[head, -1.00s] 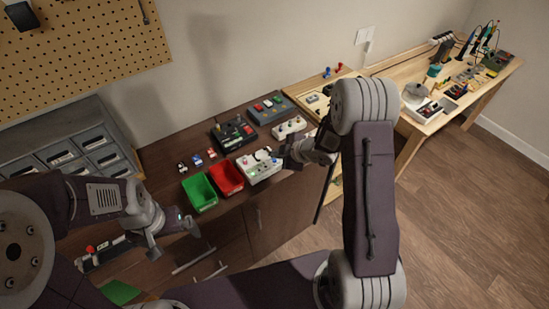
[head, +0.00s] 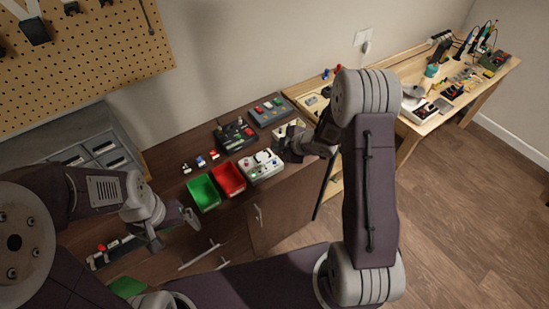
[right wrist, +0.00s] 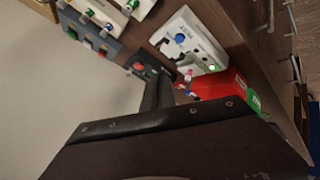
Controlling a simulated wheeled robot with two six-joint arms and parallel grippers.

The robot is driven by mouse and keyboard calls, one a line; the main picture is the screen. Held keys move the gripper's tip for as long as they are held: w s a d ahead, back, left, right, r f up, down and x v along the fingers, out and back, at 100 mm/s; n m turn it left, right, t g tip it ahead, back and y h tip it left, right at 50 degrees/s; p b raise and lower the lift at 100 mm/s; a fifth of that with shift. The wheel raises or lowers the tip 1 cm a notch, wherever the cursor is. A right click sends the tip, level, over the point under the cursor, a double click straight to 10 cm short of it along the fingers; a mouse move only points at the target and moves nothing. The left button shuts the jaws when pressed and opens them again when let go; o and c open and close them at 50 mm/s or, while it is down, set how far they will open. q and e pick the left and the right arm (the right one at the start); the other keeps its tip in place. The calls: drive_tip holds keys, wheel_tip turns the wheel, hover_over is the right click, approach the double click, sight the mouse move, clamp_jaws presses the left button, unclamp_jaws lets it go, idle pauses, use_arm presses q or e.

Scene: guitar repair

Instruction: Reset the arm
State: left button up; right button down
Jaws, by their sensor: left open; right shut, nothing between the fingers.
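My left gripper (head: 175,229) is open and empty, low in front of the dark cabinet in the head view. My right gripper (head: 284,146) is shut and empty, above the right end of the cabinet top. It covers part of a small pale device behind it. A white box with knobs (head: 261,167) lies just left of and below it, and this box also shows in the right wrist view (right wrist: 188,42). The dark fingers of my right gripper (right wrist: 158,95) show in that view too.
On the cabinet top (head: 178,153) are a green bin (head: 203,193), a red bin (head: 229,179), several small coloured parts and dark pedal boxes (head: 235,134). A wooden workbench (head: 425,73) with tools stands at the right. Open floor (head: 460,200) lies at the right front.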

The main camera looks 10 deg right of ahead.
drive_tip(key=shift+f, duration=0.1)
idle(0.6)
wheel_tip(320, 180, up, 12)
drive_tip(key=s+m+t+h, duration=0.1)
drive_tip(key=s+m+h, duration=0.2)
drive_tip(key=m, duration=0.1)
drive_tip(key=s+f+m+g, duration=0.2)
drive_tip(key=s+m, duration=0.2)
drive_tip(key=s, duration=0.3)
drive_tip(key=s+d+f+m+g+h, duration=0.1)
drive_tip(key=s+f+m+g, duration=0.1)
drive_tip(key=s, duration=0.4)
drive_tip(key=s+d+f+m+g, duration=0.1)
drive_tip(key=s+f+m+g, duration=0.2)
drive_tip(key=s+m, duration=0.2)
drive_tip(key=s, duration=0.2)
drive_tip(key=shift+s+m+g+h, duration=0.3)
drive_tip(key=shift+m, duration=0.1)
drive_tip(key=shift+s, duration=0.1)
